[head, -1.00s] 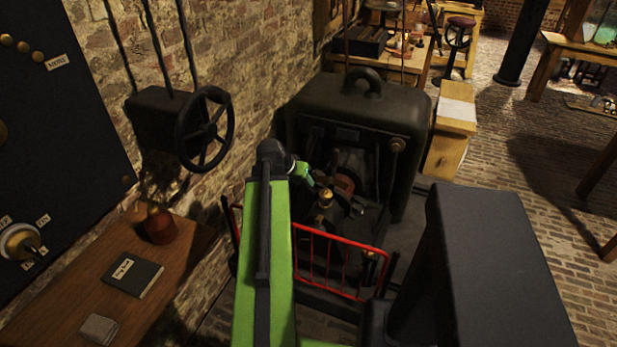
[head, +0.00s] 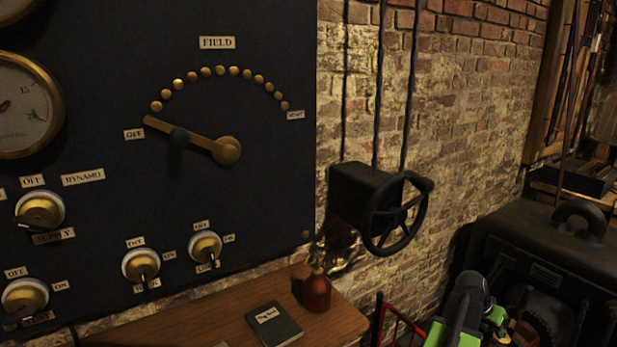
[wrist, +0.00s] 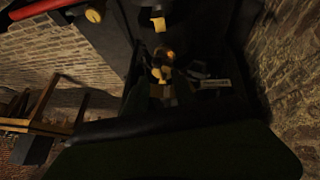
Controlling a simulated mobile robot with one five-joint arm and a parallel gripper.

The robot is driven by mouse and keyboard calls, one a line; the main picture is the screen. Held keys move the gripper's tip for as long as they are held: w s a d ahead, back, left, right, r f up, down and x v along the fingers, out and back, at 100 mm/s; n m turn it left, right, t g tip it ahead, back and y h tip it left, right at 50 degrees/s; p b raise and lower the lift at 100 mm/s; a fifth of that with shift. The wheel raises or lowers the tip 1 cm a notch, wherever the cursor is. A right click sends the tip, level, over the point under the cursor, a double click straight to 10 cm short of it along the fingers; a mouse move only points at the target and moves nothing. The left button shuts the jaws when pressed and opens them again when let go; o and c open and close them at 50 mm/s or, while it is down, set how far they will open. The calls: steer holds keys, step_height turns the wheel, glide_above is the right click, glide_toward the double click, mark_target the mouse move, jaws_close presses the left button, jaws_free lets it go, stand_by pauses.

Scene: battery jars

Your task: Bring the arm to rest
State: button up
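My arm reaches in at the bottom right of the head view, green with a black joint. My gripper (head: 512,330) is at its far end, small, dark and partly cut off by the bottom edge, in front of the dark machine (head: 575,232) with a ring handle on top. I cannot make out its fingers or whether they are open. In the wrist view the dark machine (wrist: 180,155) fills the middle and bottom. Brass-coloured parts (wrist: 160,72) show in its shadowed opening. I see nothing clearly held.
A black switch panel (head: 150,200) with a FIELD lever and several knobs fills the left. A handwheel (head: 397,213) juts from the brick wall. Below, a wooden shelf (head: 235,325) bears a dark book (head: 273,324) and a red-brown bottle (head: 316,290). A red rail (head: 400,328) stands near my arm.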

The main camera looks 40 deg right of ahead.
steer(key=b+x, duration=0.3)
steer(key=x, duration=0.3)
steer(key=shift+s, duration=0.1)
steer(key=shift+a+r, duration=0.1)
